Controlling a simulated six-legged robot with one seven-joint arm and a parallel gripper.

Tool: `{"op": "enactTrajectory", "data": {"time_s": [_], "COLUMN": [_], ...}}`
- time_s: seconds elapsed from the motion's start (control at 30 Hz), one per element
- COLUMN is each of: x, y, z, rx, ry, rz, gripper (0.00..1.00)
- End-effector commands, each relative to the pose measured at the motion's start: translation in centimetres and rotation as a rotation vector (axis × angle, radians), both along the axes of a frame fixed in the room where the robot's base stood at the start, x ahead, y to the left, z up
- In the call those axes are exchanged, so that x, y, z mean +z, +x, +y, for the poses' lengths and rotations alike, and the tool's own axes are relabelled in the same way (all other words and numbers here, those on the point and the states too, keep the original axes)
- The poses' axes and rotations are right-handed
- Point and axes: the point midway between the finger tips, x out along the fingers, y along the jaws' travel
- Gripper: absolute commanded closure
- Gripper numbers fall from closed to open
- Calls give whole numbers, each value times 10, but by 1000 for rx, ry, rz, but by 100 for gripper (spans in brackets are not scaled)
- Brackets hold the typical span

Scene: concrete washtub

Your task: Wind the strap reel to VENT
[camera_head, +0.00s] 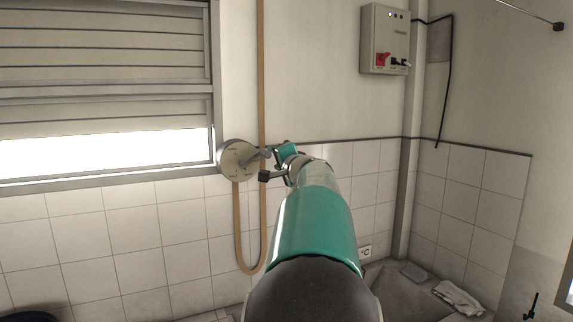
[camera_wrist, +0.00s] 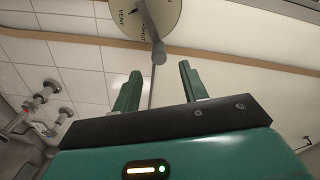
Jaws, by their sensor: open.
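The strap reel (camera_head: 232,158) is a pale round disc on the wall just right of the window, with a crank sticking out. A tan strap (camera_head: 261,75) runs down the wall past it and loops below. In the wrist view the reel's face (camera_wrist: 135,14) is cut off at the top; it reads VENT and has other lettering I cannot read surely. The grey crank knob (camera_wrist: 159,52) points toward my gripper (camera_wrist: 158,78). My gripper is open and empty, its two green fingers either side of the knob's line. The knob appears just beyond the fingertips, apart from them.
The slatted shutter (camera_head: 105,70) is partly raised, with a bright gap below. A grey control box (camera_head: 385,40) with a red switch hangs right of the reel. A concrete washtub (camera_head: 400,290) with a cloth (camera_head: 457,297) lies lower right. Taps (camera_wrist: 45,95) show left in the wrist view.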

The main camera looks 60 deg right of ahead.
Motion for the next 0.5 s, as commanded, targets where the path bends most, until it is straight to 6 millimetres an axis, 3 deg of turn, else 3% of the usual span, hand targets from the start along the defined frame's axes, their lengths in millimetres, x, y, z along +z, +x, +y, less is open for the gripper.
{"op": "enactTrajectory", "data": {"time_s": [0.23,0.5], "x": [1,-1], "y": [-42,-58], "z": [26,35], "rx": [0,1], "ry": [-1,-1], "rz": [-2,1], "gripper": [57,57]}}
